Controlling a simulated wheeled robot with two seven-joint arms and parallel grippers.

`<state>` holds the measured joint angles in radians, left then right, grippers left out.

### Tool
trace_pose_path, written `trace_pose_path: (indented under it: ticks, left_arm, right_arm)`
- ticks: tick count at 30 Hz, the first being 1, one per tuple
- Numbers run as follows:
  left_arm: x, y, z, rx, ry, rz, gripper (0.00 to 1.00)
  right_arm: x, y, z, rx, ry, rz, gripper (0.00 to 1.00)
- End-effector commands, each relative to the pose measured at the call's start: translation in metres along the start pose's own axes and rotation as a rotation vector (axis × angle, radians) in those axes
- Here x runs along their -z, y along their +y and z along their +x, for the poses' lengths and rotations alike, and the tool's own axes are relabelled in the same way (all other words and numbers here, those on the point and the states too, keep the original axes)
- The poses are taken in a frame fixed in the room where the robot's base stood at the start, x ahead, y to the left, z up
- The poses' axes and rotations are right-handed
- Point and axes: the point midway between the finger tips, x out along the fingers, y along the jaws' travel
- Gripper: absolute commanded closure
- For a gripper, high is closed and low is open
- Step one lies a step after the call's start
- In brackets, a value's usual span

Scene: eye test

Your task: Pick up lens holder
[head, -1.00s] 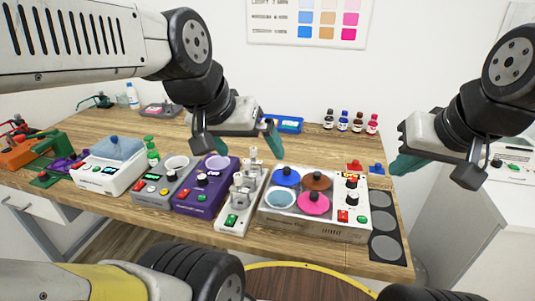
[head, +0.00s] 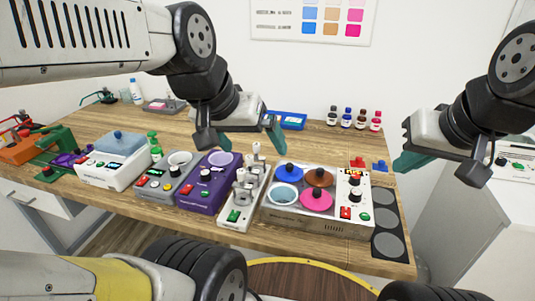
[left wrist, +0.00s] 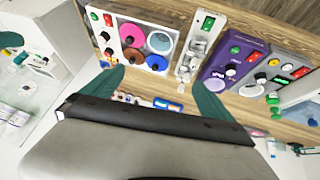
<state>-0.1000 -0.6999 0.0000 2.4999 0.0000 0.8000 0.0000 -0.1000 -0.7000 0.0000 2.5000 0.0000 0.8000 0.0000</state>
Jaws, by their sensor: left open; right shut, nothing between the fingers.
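No object is clearly recognisable as a lens holder. Small red (head: 358,163) and blue (head: 379,166) pieces lie at the table's back right; their shape is too small to tell. A white stand with metal posts (head: 247,187) is mid-table and also shows in the left wrist view (left wrist: 190,55). My left gripper (head: 250,145) is open and empty above the back of the table, behind the stand. Its teal fingers (left wrist: 158,88) show apart in the left wrist view. My right gripper (head: 404,161) is shut and empty, right of the table.
A white unit (head: 330,218) with coloured discs stands right of the stand. A purple device (head: 206,190), a grey device (head: 165,180) and a white bath (head: 107,170) stand to the left. A blue tray (head: 290,121) and several bottles (head: 346,117) are at the back. A grey-circled mat (head: 402,255) lies right.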

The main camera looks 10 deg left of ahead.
Motion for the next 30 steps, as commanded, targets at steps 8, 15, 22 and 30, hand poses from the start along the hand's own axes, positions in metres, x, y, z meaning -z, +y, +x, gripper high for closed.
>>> trace_pose_path:
  ticks: [8, 15, 22, 30]
  left_arm:
    - [0.032, -0.010, 0.015, -0.008, -0.084, -0.047, 0.42]
    - [0.090, -0.038, 0.069, 0.024, -0.252, -0.139, 0.42]
    - [0.128, -0.072, 0.143, 0.113, -0.404, -0.205, 0.42]
    - [0.143, -0.101, 0.209, 0.217, -0.513, -0.236, 0.42]
  right_arm:
    - [0.000, 0.000, 0.000, 0.000, 0.000, 0.000, 1.00]
    - [0.000, 0.000, 0.000, 0.000, 0.000, 0.000, 1.00]
    - [0.000, 0.000, 0.000, 0.000, 0.000, 0.000, 1.00]
    - [0.000, 0.000, 0.000, 0.000, 0.000, 0.000, 1.00]
